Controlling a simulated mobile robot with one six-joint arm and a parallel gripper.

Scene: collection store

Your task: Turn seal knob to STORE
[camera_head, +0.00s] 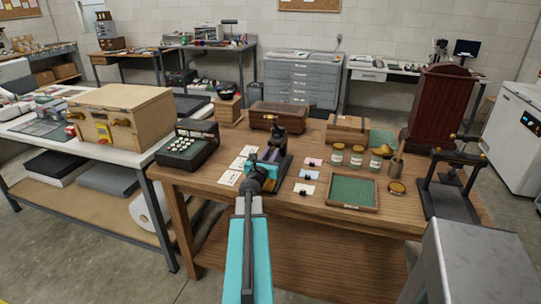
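A pale wooden case (122,110) stands on the white-topped bench at the left. Its front carries a brass-coloured knob or fitting (122,122) at the right, another (76,114) at the left, a yellow plate (103,132) and a small red part (71,131). Which of these is the seal knob, and any STORE lettering, is too small to tell. My arm reaches forward over the brown table. My gripper (270,160) is at its far end, well to the right of the case and apart from it. Its fingers do not show clearly against the dark items behind.
The brown table (310,205) holds a black keyed device (186,147), white cards (233,170), jars (356,156), a green-lined tray (351,190) and a black press (452,185). A grey block (475,265) stands front right. Open floor (110,270) shows front left.

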